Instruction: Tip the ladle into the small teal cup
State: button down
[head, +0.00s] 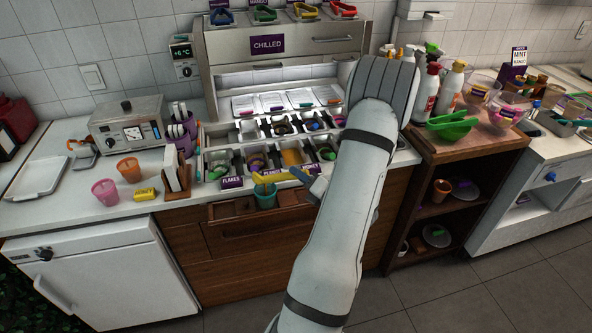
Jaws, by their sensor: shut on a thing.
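The small teal cup (265,199) stands at the front edge of the counter, just above an open drawer, below the topping bins. A yellow ladle (273,179) is directly above the cup's mouth and overlaps its rim in this view. My gripper (300,176) comes in from the right and is shut on the ladle's right end. My forearm and wrist hide much of the space to the right. I cannot tell whether the ladle touches the cup or what is in either one.
Topping bins (256,160) with purple labels lie just behind. Pink (105,192) and orange (129,170) cups and a yellow block (144,195) sit to the left. An open drawer (232,208) juts out below. A brown cart (470,148) stands right, carrying bottles and green tongs.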

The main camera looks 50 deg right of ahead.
jog(key=shift+d+f+m+p, duration=0.45)
jog(key=shift+f+m+p, duration=0.35)
jog(key=shift+m, duration=0.6)
jog(key=shift+d+f+m+p, duration=0.6)
jog(key=shift+f+m, duration=0.25)
jog(key=shift+m, duration=0.55)
jog(key=shift+d+f+m+p, duration=0.35)
jog(key=shift+f+m+p, duration=0.45)
jog(key=shift+m, duration=0.6)
